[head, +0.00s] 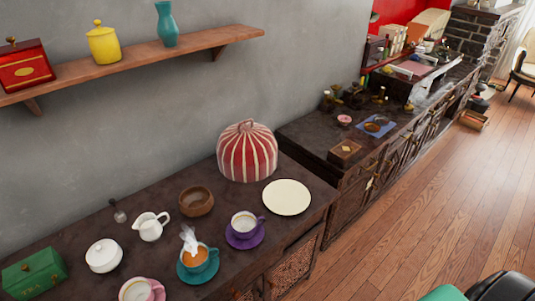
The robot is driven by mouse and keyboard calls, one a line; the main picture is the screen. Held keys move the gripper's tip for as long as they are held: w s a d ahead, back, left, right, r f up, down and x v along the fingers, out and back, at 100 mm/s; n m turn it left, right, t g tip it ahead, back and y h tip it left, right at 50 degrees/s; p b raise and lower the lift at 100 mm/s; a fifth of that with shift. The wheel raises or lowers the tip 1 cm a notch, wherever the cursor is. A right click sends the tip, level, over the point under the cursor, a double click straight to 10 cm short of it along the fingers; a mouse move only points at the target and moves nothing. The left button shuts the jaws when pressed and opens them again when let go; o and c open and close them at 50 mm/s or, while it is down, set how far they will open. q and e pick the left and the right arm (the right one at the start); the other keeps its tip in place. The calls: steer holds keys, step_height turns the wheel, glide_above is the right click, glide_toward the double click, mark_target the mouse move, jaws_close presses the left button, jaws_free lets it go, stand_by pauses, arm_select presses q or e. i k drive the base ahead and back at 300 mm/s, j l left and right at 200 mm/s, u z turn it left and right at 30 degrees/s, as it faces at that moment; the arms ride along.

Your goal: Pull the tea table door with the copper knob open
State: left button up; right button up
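The dark tea table (82,223) runs along the wall from the lower left to the centre. Part of its front shows at the bottom centre, with a door (293,265) that has a light patterned panel. This door looks shut. More of the front continues to its left and is cut off by the bottom edge. I cannot make out a copper knob for certain at this size and angle. Neither my left nor my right gripper is in view.
On the tabletop stand a striped tea cosy (247,152), a cream plate (287,197), a wooden bowl (196,201), several cups, and a green box (34,273). A longer cabinet (325,130) adjoins at the right.

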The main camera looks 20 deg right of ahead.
mark_target(299, 262)
steer(key=z, duration=1.05)
